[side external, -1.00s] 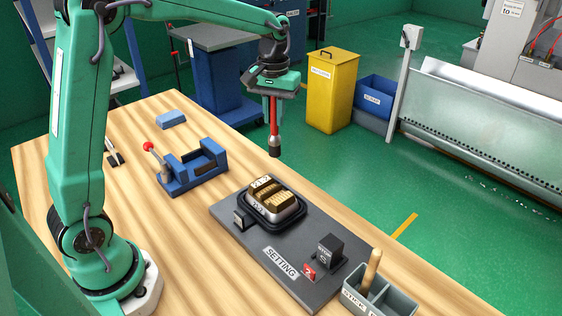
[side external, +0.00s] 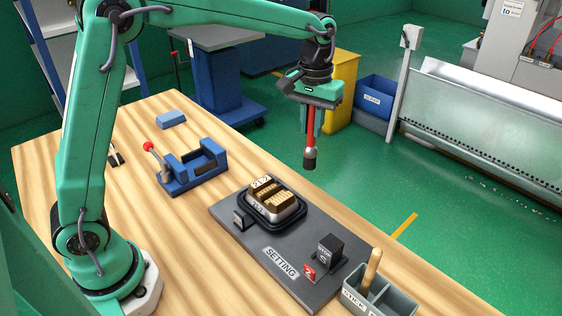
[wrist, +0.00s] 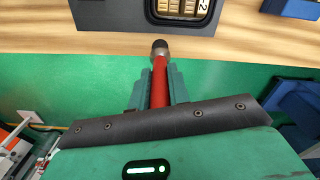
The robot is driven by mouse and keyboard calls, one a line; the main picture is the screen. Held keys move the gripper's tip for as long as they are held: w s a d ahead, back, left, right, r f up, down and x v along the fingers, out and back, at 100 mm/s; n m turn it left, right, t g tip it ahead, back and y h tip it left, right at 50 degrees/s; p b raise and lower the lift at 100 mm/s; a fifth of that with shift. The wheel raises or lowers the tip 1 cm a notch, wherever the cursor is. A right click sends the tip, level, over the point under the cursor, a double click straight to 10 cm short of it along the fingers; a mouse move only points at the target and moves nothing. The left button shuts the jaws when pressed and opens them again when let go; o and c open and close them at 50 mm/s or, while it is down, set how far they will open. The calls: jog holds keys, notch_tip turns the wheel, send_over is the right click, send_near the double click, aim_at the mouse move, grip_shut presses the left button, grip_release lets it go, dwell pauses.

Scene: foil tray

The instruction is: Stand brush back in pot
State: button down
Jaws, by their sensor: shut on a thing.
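My gripper (side external: 311,120) is shut on the brush (side external: 310,152), holding it by its red handle with the dark tip down. It hangs roughly upright in the air, level in the picture with the table's far edge. The brush also shows in the wrist view (wrist: 159,85), between the green fingers. The grey pot (side external: 404,296) is a two-part holder at the bottom right, well apart from the brush. A wooden stick (side external: 372,268) stands in its left compartment, labelled STICK. The right compartment looks empty, and its label is cut off.
A dark board (side external: 240,238) marked SETTING carries a foil tray (side external: 290,212) with brown contents, a dark block (side external: 329,250) and a red number tag (side external: 309,272). A blue fixture (side external: 190,172) with a red knob and a blue block (side external: 170,119) lie left. Bare wood surrounds them.

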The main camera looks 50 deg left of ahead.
jog(key=s+d+r+m, duration=0.1)
jog(key=s+d+m, duration=0.1)
jog(key=d, duration=0.9)
jog(key=s+d+r+m, duration=0.1)
jog(key=s+d, duration=0.4)
jog(key=d, duration=0.6)
jog(key=s+d+r+m, duration=0.1)
jog(key=s+d+m, duration=0.2)
jog(key=d, duration=0.8)
jog(key=shift+s+r+m, duration=0.3)
jog(key=shift+s+m, duration=0.1)
jog(key=shift+s, duration=0.35)
jog(key=shift+f, duration=0.15)
notch_tip(320, 180, down, 14)
jog(key=shift+f, duration=0.75)
dwell(0.8)
dwell(0.4)
jog(key=c, duration=0.8)
grip_release()
jog(key=shift+o, duration=0.2)
jog(key=shift+r, duration=0.1)
